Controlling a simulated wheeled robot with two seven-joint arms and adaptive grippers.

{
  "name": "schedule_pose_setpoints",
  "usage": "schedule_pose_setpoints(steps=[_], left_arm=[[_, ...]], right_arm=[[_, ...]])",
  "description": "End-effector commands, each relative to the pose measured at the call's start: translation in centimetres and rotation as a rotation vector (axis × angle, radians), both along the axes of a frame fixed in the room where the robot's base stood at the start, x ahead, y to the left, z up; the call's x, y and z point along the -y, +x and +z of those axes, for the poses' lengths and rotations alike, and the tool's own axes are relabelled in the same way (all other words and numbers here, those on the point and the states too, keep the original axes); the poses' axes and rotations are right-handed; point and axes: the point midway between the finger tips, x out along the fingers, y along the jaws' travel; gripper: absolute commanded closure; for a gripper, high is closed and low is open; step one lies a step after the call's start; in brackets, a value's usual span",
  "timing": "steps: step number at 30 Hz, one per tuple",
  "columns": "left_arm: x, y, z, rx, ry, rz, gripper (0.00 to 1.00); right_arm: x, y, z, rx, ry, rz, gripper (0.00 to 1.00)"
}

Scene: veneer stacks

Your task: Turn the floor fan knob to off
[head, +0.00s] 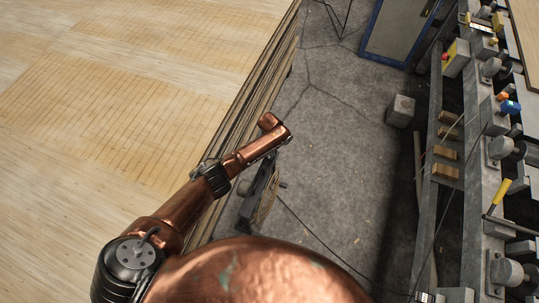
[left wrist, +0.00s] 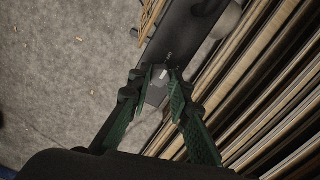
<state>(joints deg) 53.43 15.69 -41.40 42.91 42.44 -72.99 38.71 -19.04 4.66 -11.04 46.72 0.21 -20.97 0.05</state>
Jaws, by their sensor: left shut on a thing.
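The floor fan (head: 265,198) stands on the concrete floor beside the veneer stack, seen from above and partly covered by my left arm. In the left wrist view its dark housing (left wrist: 187,28) runs up from between my fingers, with small pale marks on it. My left gripper (left wrist: 160,76) has its green fingers converging at the lower end of this housing, shut on a small grey piece, the knob (left wrist: 157,95). The knob's pointer and setting cannot be made out. In the head view my left fingers are hidden by the arm. My right gripper is in neither view.
Veneer stacks (head: 110,95) fill the left, with layered edges (left wrist: 285,85) close beside my left gripper. A cable (head: 315,232) crosses the floor. A machine line (head: 488,160) and a grey block (head: 400,111) stand at the right. The middle floor is mostly clear.

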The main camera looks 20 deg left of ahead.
Motion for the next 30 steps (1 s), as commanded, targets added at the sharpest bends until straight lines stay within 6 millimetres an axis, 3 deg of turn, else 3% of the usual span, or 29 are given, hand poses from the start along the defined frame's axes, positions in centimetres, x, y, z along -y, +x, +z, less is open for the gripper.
schedule_pose_setpoints(steps=[16,17,18,24,30], left_arm=[[0.01,-0.12,-0.11,-0.003,-0.001,0.026,1.00],[0.01,-0.12,-0.11,-0.003,-0.001,0.026,0.81],[0.01,-0.11,-0.11,-0.003,-0.001,0.026,0.78],[0.01,-0.05,-0.05,-0.001,0.000,0.025,0.64],[0.00,-0.01,-0.01,0.000,0.000,0.025,0.64]], right_arm=[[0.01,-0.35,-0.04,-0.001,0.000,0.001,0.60],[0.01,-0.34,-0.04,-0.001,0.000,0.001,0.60],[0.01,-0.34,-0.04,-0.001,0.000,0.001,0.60],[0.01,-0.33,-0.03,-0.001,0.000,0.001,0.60],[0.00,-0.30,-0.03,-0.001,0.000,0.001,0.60]])
